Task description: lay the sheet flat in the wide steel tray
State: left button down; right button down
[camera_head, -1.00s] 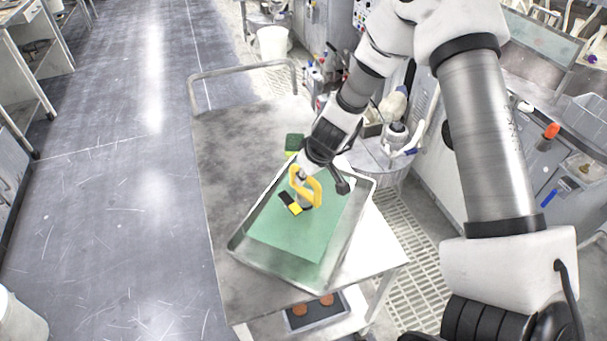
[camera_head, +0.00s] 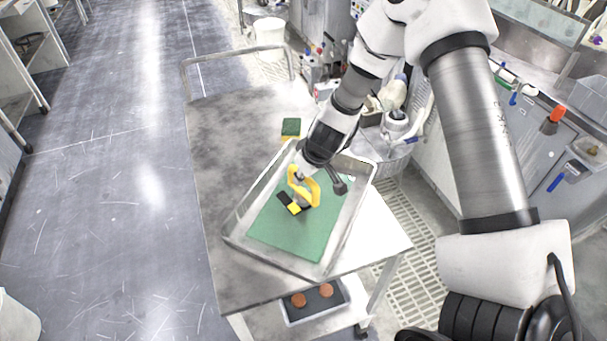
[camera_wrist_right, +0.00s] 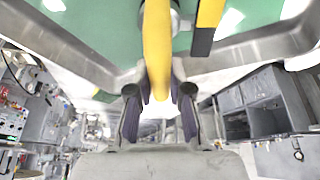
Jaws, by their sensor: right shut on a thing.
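The green sheet (camera_head: 285,228) lies inside the walls of the wide steel tray (camera_head: 232,226) on the cart. It looks level with the tray floor; I cannot tell whether all of it touches. A yellow handled holder (camera_head: 316,192) stands on the sheet, with a black and yellow piece (camera_head: 288,203) beside its base. My right gripper (camera_head: 304,173) is shut on the handle above the sheet. In the right wrist view the yellow handle (camera_wrist_right: 157,50) runs between the fingers (camera_wrist_right: 159,95), with the sheet (camera_wrist_right: 105,28) and tray wall (camera_wrist_right: 250,48) beyond. My left gripper is not in view.
A green and yellow sponge (camera_head: 291,127) lies on the cart top (camera_head: 225,145) behind the tray. The cart's left side is clear. A dark tray (camera_head: 318,303) with orange-brown discs sits on the lower shelf. A cluttered bench stands at the right.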

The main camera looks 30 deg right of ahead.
jog(key=shift+f, duration=0.1)
dwell(0.6)
jog(key=c, duration=1.2)
grip_release()
jog(key=shift+o, duration=1)
jog(key=shift+s, duration=0.1)
jog(key=shift+r, duration=0.4)
jog(key=v, duration=1.1)
jog(key=shift+s, duration=0.25)
